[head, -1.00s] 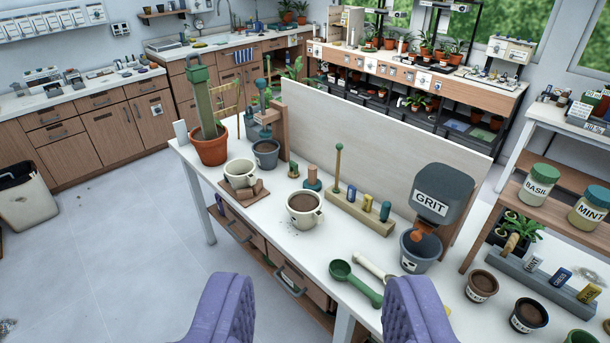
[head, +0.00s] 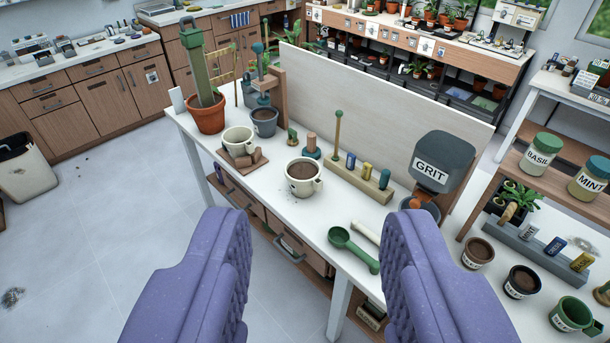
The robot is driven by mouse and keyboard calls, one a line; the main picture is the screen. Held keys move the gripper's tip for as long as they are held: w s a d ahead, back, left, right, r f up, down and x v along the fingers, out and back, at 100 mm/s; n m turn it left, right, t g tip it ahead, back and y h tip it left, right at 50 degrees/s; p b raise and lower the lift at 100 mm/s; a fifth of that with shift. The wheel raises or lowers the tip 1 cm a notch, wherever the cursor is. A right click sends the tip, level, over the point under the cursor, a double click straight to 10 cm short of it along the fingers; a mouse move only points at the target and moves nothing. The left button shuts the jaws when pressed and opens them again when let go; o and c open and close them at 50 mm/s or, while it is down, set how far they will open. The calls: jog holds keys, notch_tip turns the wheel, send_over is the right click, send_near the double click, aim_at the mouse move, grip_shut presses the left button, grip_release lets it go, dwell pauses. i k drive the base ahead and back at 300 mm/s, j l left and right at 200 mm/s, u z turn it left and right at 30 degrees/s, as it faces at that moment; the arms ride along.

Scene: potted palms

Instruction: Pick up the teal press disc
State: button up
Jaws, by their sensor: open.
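The teal press disc (head: 312,153) stands on the white bench, with a pale wooden knob upright on top. It is just behind a cream mug of soil (head: 304,177) that partly overlaps its near side. My gripper (head: 316,222) shows as two purple padded fingers, wide apart with nothing between them. It is in front of the bench's near edge, apart from the disc, which lies beyond the gap between the fingers.
A wooden rack (head: 358,185) with a green rod and coloured pegs stands right of the disc. A pale panel (head: 380,110) runs behind. A second mug (head: 238,140) is left. A green scoop (head: 352,248) lies nearer, and the GRIT hopper (head: 440,162) is right.

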aim_at(316, 155)
jog(key=i+j+z, duration=0.2)
jog(key=i+j, duration=1.2)
jog(key=i+j+z, duration=0.1)
jog(key=i+j, duration=0.15)
jog(key=i, duration=0.3)
jog(key=i+j, duration=0.35)
jog(key=i, duration=0.2)
jog(key=i+j+z, duration=0.15)
jog(key=i+j, duration=0.15)
jog(key=i, duration=0.25)
